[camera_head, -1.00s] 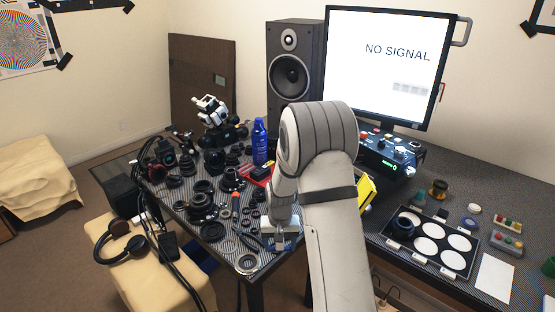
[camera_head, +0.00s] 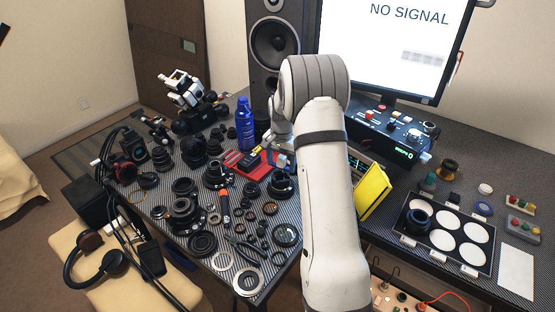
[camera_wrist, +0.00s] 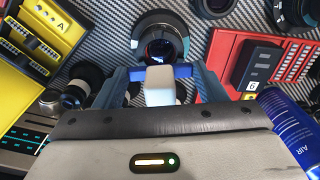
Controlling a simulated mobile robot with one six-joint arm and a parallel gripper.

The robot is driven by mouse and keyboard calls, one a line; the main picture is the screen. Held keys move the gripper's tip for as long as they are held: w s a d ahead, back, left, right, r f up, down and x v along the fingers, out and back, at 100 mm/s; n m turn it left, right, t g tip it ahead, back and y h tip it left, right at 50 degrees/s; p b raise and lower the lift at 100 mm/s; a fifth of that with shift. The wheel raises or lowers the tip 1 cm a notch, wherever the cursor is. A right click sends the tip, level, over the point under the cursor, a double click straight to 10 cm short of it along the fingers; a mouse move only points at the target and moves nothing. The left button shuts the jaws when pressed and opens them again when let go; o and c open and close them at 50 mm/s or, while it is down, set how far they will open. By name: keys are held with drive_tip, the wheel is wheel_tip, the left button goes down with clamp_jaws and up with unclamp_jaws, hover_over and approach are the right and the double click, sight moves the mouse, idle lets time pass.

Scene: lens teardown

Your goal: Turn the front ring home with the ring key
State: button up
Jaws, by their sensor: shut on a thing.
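My gripper (camera_wrist: 160,82) is shut on the ring key, a blue bar (camera_wrist: 182,71) with a pale grey block-shaped grip (camera_wrist: 160,92). A dark lens (camera_wrist: 160,30) with a shiny reddish-blue glass lies just beyond the key in the wrist view. The key's bar overlaps the near edge of the lens in the picture; I cannot tell whether they touch. The front ring cannot be told apart from the lens body. In the head view my gripper (camera_head: 283,158) is low over the table near a black lens (camera_head: 281,185), partly hidden by my arm.
A red tray (camera_wrist: 222,60) with a black block (camera_wrist: 265,62) is close on the right. A blue air can (camera_wrist: 290,125) stands near, and a yellow case (camera_wrist: 60,25) lies left. Many lens parts and rings (camera_head: 248,281) crowd the table's front.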

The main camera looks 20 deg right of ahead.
drive_tip(key=shift+f, duration=0.7)
drive_tip(key=shift+s+a+f+b, duration=0.15)
drive_tip(key=shift+b, duration=0.2)
drive_tip(key=shift+f+b, duration=0.5)
drive_tip(key=shift+f, duration=0.25)
idle(1.1)
